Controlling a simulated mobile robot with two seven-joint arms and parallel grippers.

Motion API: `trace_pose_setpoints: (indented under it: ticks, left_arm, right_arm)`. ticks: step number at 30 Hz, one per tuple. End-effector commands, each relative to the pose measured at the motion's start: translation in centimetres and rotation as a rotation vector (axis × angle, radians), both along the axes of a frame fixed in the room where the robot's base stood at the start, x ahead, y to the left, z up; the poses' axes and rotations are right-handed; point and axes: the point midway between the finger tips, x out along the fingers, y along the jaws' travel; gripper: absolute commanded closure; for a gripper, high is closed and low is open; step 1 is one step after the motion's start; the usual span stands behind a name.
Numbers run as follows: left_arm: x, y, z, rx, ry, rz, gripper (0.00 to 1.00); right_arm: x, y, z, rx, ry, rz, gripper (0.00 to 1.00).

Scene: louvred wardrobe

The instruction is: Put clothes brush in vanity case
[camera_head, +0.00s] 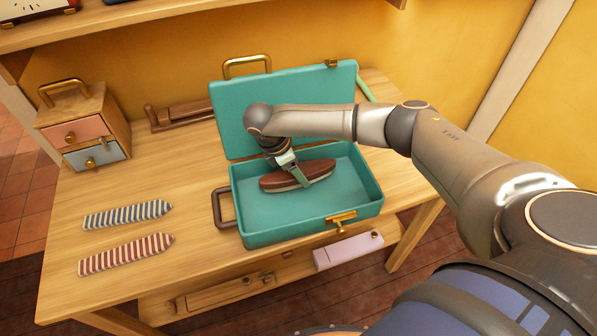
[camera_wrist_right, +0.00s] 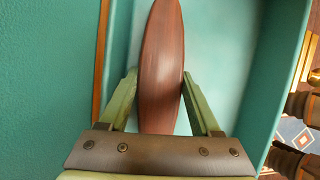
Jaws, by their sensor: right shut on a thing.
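The teal vanity case (camera_head: 262,222) stands open on the wooden table, its lid (camera_head: 236,96) raised at the back. The clothes brush (camera_head: 312,174), with a brown oval back, is inside the case's open tray, near the back wall. My right gripper (camera_head: 298,176) reaches down into the case and is shut on the brush. In the right wrist view the brush (camera_wrist_right: 161,60) lies between the two green fingers of the gripper (camera_wrist_right: 161,90). I cannot tell whether the brush touches the case floor. My left gripper is not in view.
Two striped ties or cloth strips, blue (camera_head: 127,215) and red (camera_head: 126,254), lie on the table (camera_head: 190,185) at the left. A small drawer box (camera_head: 84,128) stands behind them. A pink item (camera_head: 348,250) lies on a lower shelf at the front.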

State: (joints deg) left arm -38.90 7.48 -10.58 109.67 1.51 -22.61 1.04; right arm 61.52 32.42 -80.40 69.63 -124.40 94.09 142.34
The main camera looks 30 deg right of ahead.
Motion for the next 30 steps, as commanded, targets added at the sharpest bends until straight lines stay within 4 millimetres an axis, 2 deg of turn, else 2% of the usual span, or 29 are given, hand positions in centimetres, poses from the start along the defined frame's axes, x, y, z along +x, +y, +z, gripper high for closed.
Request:
trace_pose_setpoints:
  ticks: [3, 13, 14, 16, 17, 25, 30]
  left_arm:
    - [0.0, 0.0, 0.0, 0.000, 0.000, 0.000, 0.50]
    - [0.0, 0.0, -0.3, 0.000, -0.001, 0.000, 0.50]
    - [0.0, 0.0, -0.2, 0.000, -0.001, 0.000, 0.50]
    - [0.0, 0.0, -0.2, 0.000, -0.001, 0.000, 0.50]
    - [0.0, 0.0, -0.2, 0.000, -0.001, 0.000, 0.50]
    - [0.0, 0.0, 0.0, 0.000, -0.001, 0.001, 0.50]
    - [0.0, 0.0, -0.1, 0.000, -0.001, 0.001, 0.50]
  right_arm:
    - [0.1, 0.0, -0.7, 0.000, -0.002, 0.000, 0.99]
    - [0.1, 0.0, -1.1, 0.000, -0.002, 0.000, 0.99]
    - [0.0, 0.0, -1.1, 0.001, -0.003, 0.000, 0.34]
    - [0.0, 0.0, -1.0, 0.001, -0.003, 0.000, 0.26]
    - [0.0, 0.0, -1.0, 0.001, -0.003, 0.000, 0.23]
    - [0.0, 0.0, -0.8, 0.001, -0.003, 0.000, 0.23]
    - [0.3, 0.7, 0.8, 0.003, -0.006, 0.001, 0.23]
